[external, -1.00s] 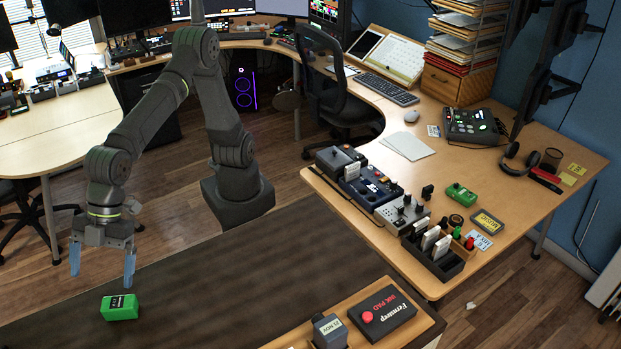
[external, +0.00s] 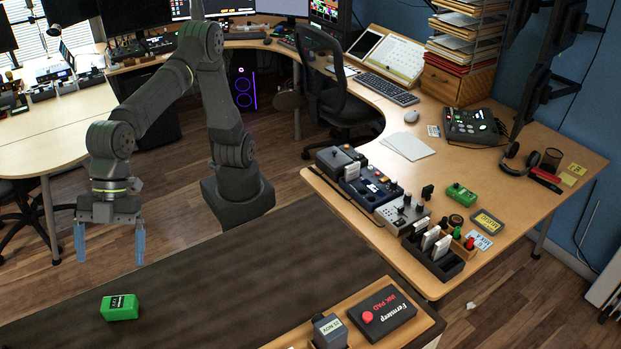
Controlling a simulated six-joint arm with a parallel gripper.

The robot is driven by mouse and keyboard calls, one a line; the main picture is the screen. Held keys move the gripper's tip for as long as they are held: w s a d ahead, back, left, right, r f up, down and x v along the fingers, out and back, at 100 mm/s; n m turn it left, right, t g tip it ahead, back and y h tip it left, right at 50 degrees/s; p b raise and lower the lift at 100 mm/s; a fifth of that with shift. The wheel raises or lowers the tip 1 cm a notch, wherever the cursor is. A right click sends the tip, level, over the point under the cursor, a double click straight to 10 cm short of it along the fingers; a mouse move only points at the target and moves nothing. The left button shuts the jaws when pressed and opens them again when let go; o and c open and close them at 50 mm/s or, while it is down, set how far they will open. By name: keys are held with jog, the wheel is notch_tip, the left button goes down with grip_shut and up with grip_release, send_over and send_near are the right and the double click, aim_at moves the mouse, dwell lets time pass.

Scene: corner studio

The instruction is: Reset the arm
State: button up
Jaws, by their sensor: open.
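My gripper (external: 110,244) hangs at the left of the external view with its two blue fingers pointing down and spread apart. It is open, with nothing between the fingers. It is above a green box (external: 120,307) with a dark label, which lies on the dark mat (external: 230,275) at the front left. The fingertips are apart from the box.
A wooden tray (external: 282,343) at the front holds a black ink pad (external: 382,312) and a dark stamp (external: 330,331). The right desk (external: 560,200) carries several devices and a black card holder (external: 437,262). The middle of the mat is clear.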

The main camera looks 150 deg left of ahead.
jog(key=w+a+f+n+y, duration=0.1)
jog(key=w+a+n, duration=0.1)
jog(key=w+a, duration=0.7)
jog(key=w+a+f+n+t+y, duration=0.1)
jog(key=w+a+n, duration=0.2)
jog(key=w+a, duration=0.6)
jog(key=w+a+f+n+y, duration=0.1)
jog(key=w+a, duration=0.8)
jog(key=a, duration=1.3)
jog(key=shift+w+a+f+n+t+y, duration=0.25)
jog(key=shift+a+f+n+y, duration=0.2)
jog(key=shift+n, duration=0.45)
jog(key=shift+o, duration=0.6)
jog(key=shift+r, duration=0.2)
